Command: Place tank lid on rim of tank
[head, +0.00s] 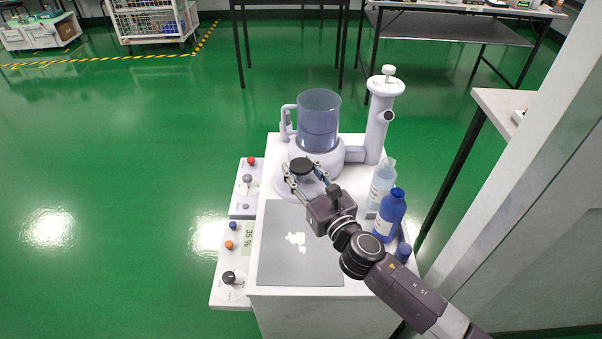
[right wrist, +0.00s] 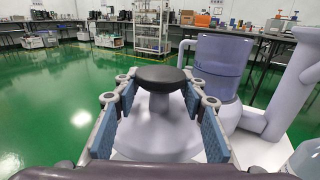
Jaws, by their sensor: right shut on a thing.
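The tank (head: 318,112) is a bluish see-through cylinder with an open top, standing on the white apparatus at the back of the bench; it also shows in the right wrist view (right wrist: 220,67). The tank lid (right wrist: 158,134) is a wide white cone with a stem and a black knob (head: 302,165). My right gripper (head: 304,180) is shut on the lid, with its fingers on either side below the knob. The lid is in front of the tank and lower than its rim. I cannot tell whether the lid touches the bench. My left gripper is not in view.
A white column (head: 377,125) stands right of the tank. A pale bottle (head: 382,180) and a blue bottle (head: 391,213) stand close to my right arm. A grey mat (head: 285,262) with white pieces lies in front. Control panels (head: 246,190) line the left side.

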